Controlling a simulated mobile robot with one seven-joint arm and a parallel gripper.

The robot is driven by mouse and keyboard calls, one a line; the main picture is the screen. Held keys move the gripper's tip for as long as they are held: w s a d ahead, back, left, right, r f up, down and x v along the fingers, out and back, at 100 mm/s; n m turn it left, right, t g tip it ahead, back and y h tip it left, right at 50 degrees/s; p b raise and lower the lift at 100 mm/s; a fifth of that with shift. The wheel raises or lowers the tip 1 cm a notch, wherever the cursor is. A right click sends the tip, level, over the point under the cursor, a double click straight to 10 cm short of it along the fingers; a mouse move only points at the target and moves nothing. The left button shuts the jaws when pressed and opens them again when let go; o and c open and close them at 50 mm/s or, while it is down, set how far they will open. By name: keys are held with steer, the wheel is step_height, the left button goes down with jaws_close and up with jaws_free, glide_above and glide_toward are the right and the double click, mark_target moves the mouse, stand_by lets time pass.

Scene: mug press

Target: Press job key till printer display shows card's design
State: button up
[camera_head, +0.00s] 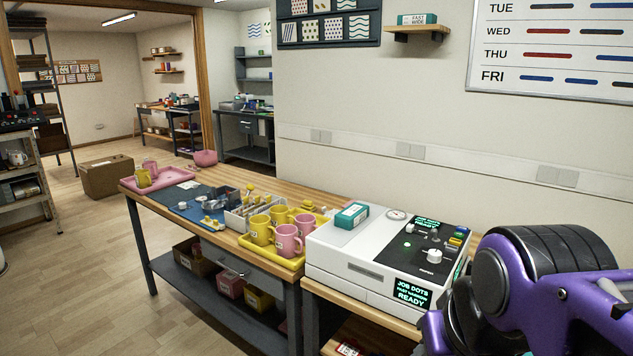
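The white printer (340,262) stands on the wooden bench at lower right. Its front display (411,293) reads "JOB DOTS", a smaller line I cannot read surely, and "READY". A second display (426,222) on its top also shows "JOB DOTS". Small coloured keys (457,238) sit at the top panel's right end; I cannot tell which is the job key. A white knob (433,256) is on the black panel. I cannot make out the job card. My purple and black arm fills the lower right, close to the printer in the picture; my gripper's fingertips are not visible.
A teal-and-white box (351,216) lies on the printer. Left of it, a yellow tray (262,250) holds yellow and pink mugs. A pink tray (172,176) is at the bench's far end. A whiteboard (556,50) hangs above.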

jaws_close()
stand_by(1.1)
